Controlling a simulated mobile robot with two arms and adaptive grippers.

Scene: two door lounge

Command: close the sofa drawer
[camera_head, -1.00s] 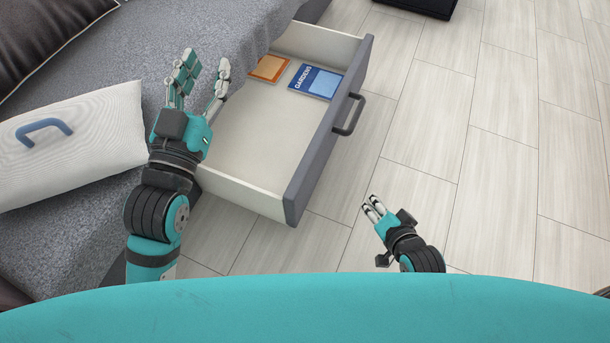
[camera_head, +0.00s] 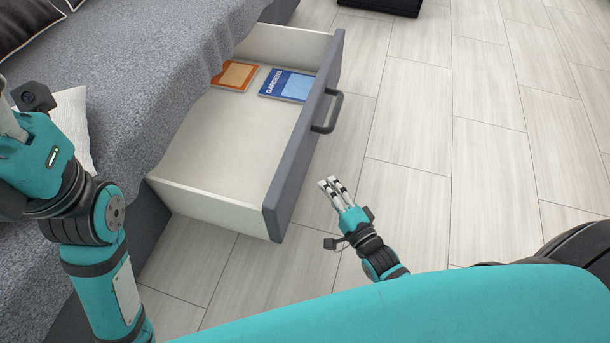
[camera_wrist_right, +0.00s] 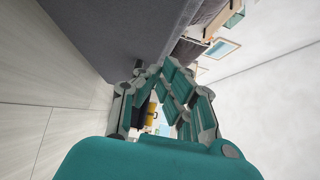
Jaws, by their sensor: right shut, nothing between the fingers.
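The sofa drawer (camera_head: 300,135) is pulled well out from under the grey sofa. Its grey front carries a dark bar handle (camera_head: 336,112). An orange book and a blue book marked GARDENS (camera_head: 287,85) lie inside at the far end. My right gripper (camera_head: 329,184) is shut and empty, in front of the drawer front, nearer to me than the handle and apart from it. In the right wrist view its fingers (camera_wrist_right: 172,85) come together near a grey panel (camera_wrist_right: 125,30), likely the drawer front. My left gripper (camera_head: 15,125) is over the sofa, its fingers cut off at the left edge.
The grey sofa seat (camera_head: 160,70) fills the left side. A white cushion (camera_head: 75,120) lies partly behind my left arm. The pale tiled floor (camera_head: 430,130) to the right of the drawer is clear. A black object (camera_head: 385,5) stands at the top edge.

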